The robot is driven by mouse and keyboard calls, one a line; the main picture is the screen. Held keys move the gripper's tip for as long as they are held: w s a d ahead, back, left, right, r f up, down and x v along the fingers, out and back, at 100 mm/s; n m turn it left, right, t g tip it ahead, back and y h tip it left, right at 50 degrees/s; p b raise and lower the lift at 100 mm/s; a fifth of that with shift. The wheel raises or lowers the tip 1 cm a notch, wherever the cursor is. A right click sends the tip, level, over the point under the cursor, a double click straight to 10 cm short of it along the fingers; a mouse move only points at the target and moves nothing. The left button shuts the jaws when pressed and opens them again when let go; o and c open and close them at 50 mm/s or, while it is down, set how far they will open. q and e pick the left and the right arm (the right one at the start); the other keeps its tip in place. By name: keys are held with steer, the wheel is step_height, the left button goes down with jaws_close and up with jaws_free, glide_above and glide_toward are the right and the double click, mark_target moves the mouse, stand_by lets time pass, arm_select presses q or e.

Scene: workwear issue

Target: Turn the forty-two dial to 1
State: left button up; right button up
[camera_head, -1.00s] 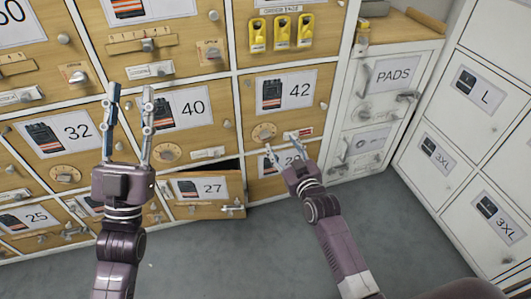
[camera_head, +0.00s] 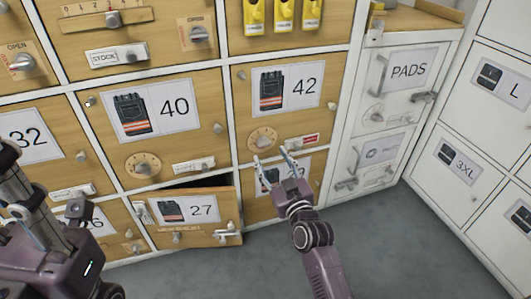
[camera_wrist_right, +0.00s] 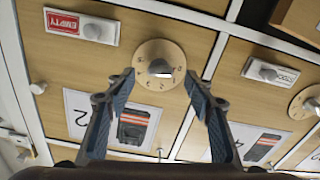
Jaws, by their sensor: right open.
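The forty-two dial (camera_head: 262,140) is a round wooden disc with a knob, low on the wooden locker door labelled 42 (camera_head: 284,88). In the right wrist view the dial (camera_wrist_right: 146,52) appears upside down, with digits around its rim; I cannot tell for sure which digit its knob points to. My right gripper (camera_head: 270,154) is open just below and in front of the dial. In the wrist view its two fingers (camera_wrist_right: 159,76) stand on either side of the dial, apart from the knob. My left gripper (camera_head: 48,225) is only partly in view at the lower left; its fingertips are unclear.
Beside the dial is a slider with a red EMPTY tag (camera_head: 304,140). The locker door 27 (camera_head: 188,208) hangs ajar to the left, its handle sticking out. Locker 40 (camera_head: 158,107) and white PADS locker (camera_head: 410,71) flank it. Grey floor is clear below.

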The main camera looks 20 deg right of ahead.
mark_target(264, 143)
steer(key=w+b, duration=0.1)
steer(key=w, duration=0.4)
steer(key=shift+a+f+b, duration=0.1)
steer(key=shift+b, duration=0.3)
steer(key=c, duration=1.2)
